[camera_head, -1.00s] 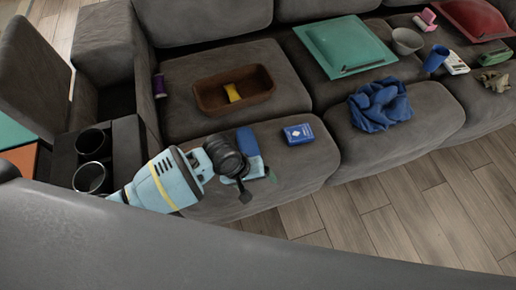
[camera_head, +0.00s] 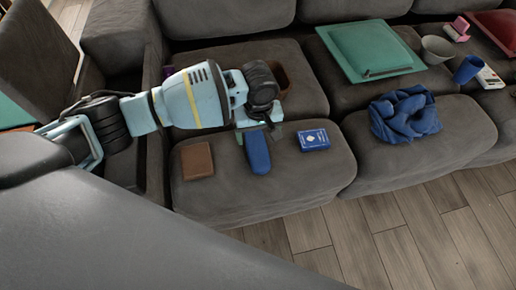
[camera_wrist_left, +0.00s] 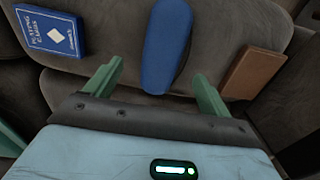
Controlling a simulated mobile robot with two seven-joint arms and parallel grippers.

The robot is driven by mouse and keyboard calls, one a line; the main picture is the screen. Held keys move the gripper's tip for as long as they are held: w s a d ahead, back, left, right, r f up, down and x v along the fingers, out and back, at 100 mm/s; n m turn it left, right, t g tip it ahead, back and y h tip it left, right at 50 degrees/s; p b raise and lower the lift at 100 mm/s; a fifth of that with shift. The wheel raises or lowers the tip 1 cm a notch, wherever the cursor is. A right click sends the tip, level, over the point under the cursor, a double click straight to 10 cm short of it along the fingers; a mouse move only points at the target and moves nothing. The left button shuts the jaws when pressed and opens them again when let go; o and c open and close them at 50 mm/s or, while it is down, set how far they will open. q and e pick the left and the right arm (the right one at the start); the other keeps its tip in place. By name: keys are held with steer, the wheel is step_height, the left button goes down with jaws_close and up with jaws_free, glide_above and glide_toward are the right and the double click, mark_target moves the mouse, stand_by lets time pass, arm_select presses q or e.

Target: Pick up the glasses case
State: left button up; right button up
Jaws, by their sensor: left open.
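The glasses case, a blue elongated rounded case (camera_head: 257,154), lies on the front part of the left sofa seat. In the left wrist view the blue case (camera_wrist_left: 166,45) is just beyond the fingertips, lined up with the gap between them. My left gripper (camera_head: 258,131) is open and empty over the far end of the case; its green fingers also show apart in the left wrist view (camera_wrist_left: 157,74). I cannot tell whether they touch the case. The arm hides part of the seat behind. My right gripper is not in view.
A brown wallet (camera_head: 197,160) lies left of the case, and a blue card box (camera_head: 313,140) lies right. A brown tray (camera_head: 280,78) is partly hidden behind my gripper. A crumpled blue cloth (camera_head: 405,114) and a green cushion (camera_head: 365,48) are farther right.

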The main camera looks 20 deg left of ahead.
mark_target(257, 146)
arm_select(q)
steer(key=shift+f+b, duration=0.3)
steer(key=shift+f, duration=0.8)
steer(key=f+b, duration=0.1)
steer(key=f, duration=0.2)
steer(key=shift+s+a+f+b, duration=0.15)
steer(key=shift+a+f+b, duration=0.05)
steer(key=shift+f+b, duration=0.15)
steer(key=shift+f, duration=0.55)
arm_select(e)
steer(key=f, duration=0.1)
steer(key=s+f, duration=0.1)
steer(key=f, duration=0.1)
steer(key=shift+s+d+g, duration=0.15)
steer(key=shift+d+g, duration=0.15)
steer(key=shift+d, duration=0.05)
arm_select(q)
steer(key=c, duration=1.1)
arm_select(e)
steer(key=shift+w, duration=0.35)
arm_select(q)
steer(key=shift+r, duration=0.1)
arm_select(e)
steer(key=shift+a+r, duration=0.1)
